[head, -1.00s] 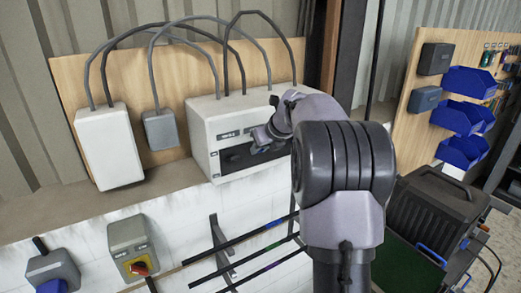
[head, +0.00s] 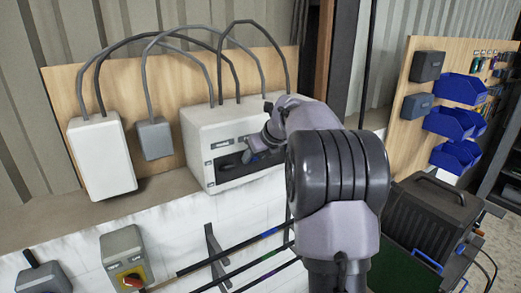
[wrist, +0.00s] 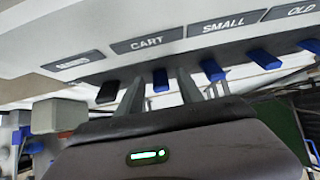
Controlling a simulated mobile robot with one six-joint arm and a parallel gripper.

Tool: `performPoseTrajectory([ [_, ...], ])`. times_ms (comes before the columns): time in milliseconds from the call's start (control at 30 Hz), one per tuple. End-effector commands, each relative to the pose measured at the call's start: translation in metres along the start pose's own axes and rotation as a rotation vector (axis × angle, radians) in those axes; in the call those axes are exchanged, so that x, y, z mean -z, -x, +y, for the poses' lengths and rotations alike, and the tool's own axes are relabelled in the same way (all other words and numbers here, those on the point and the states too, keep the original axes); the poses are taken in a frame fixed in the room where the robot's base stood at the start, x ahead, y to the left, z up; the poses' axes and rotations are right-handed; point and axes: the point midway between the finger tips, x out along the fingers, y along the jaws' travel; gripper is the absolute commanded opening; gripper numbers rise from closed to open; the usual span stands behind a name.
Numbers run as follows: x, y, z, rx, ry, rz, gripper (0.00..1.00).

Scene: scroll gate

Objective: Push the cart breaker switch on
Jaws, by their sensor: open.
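The breaker box is a white case (head: 200,135) on the ledge, with a dark recessed strip on its front. In the wrist view its labels read CART (wrist: 147,41), SMALL and OLD, above a row of small switches. In the head view my gripper (head: 252,152) is at the box front, and my arm covers the box's right part.
A white box (head: 102,155) and a grey box (head: 154,138) stand left. Cables arch above. A grey box with a red-yellow knob (head: 133,280) is below. Blue bins (head: 450,122) hang right.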

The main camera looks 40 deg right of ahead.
Motion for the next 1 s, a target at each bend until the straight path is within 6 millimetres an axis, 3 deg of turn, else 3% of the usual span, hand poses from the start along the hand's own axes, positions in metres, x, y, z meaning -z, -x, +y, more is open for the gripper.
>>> performPoseTrajectory([
  [167,0.001,0.038,-0.001,0.004,0.001,-0.005,0.44],
  [400,0.001,0.116,-0.001,0.005,0.000,-0.004,0.44],
  [533,0.001,0.147,-0.001,0.004,0.001,-0.003,0.44],
  [700,0.001,0.166,-0.001,0.002,0.000,0.000,0.44],
  [1000,0.000,0.168,0.000,0.001,0.000,0.000,0.44],
])
